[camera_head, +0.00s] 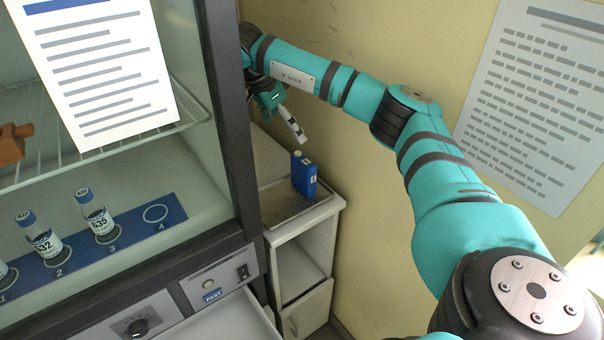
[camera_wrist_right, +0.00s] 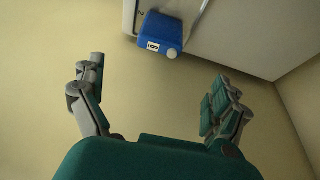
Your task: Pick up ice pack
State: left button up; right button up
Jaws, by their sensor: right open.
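The ice pack (camera_head: 304,176) is a blue flat bottle with a pale cap, standing upright on the small white side cabinet. It also shows in the right wrist view (camera_wrist_right: 162,31), at the top, beyond the fingertips. My right gripper (camera_head: 292,124) is above the ice pack and slightly to its left in the head view. In the right wrist view its two fingers (camera_wrist_right: 155,82) are spread wide with nothing between them. The gripper and the ice pack are apart. My left gripper is in neither view.
The incubator (camera_head: 228,120) stands just left of the cabinet (camera_head: 318,216), its wall close to my right gripper. Inside are vials (camera_head: 96,214) on a numbered blue strip (camera_head: 150,232). A yellow wall (camera_head: 390,250) with a posted sheet (camera_head: 540,90) is on the right. An open drawer (camera_head: 230,318) is below.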

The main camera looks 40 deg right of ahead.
aim_at(303, 160)
jog(key=p+x, duration=0.1)
jog(key=x, duration=0.7)
jog(key=shift+d+f+p, duration=0.2)
jog(key=shift+f+p, duration=0.15)
jog(key=shift+f, duration=0.2)
jog(key=shift+s+d+f, duration=0.1)
jog(key=shift+d+f, duration=0.05)
jog(key=shift+f, duration=0.15)
jog(key=p+x, duration=0.1)
jog(key=x, duration=0.2)
jog(key=shift+f+p, duration=0.3)
jog(key=shift+f, duration=0.05)
jog(key=shift+d+f, duration=0.2)
jog(key=shift+f, duration=0.15)
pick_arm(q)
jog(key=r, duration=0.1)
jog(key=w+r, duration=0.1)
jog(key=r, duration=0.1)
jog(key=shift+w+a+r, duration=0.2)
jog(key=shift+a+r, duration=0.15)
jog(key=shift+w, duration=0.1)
pick_arm(e)
jog(key=shift+c, duration=0.4)
